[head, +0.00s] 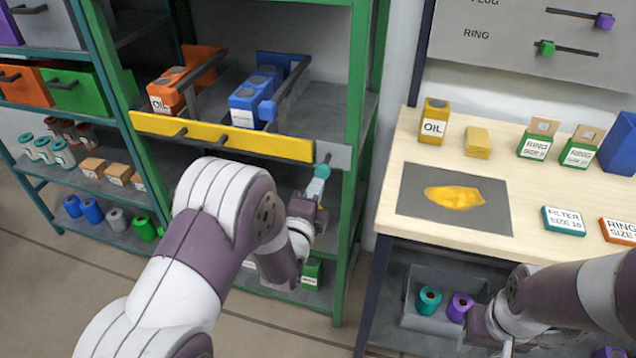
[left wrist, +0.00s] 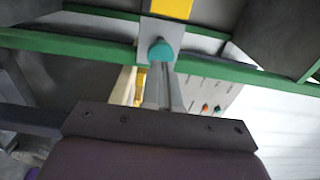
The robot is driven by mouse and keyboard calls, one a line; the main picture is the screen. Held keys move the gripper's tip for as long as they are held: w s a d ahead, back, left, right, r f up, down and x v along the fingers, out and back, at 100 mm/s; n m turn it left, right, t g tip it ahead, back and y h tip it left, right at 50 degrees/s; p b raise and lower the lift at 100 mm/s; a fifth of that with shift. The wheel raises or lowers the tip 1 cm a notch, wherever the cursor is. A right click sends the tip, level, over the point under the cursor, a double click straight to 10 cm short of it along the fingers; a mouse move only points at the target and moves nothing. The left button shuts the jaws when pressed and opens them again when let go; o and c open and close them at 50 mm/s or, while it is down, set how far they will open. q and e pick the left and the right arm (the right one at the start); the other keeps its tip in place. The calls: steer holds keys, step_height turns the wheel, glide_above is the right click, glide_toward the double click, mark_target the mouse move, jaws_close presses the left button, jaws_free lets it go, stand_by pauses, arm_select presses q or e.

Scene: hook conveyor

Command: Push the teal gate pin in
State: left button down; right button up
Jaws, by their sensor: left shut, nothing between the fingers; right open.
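The teal gate pin (head: 322,171) sits at the right end of the yellow gate bar (head: 215,136), just below a grey plate (head: 333,155). In the left wrist view its round teal head (left wrist: 161,50) stands out from the grey plate, straight ahead of my fingers. My left gripper (head: 318,192) is shut and empty, right at the pin from below. Its fingers show in the left wrist view (left wrist: 163,80), their tips close to the pin head; I cannot tell whether they touch. My right gripper (head: 484,332) is open, low by the grey bin, partly hidden.
Behind the gate bar stand an orange oil box (head: 167,95) and a blue box (head: 250,105) in lanes. A green shelf post (head: 355,120) is close right of my left gripper. The wooden table (head: 400,155) holds a yellow oil bottle (head: 433,122). The grey bin (head: 412,312) holds spools.

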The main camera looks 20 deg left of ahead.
mark_target(322, 173)
arm_select(q)
steer(key=shift+w, duration=1.05)
steer(key=shift+w, duration=0.1)
steer(key=w+b, duration=0.1)
steer(key=w, duration=0.2)
steer(key=shift+w+d+f+b, duration=0.1)
steer(key=shift+b, duration=0.2)
steer(key=shift+r, duration=0.25)
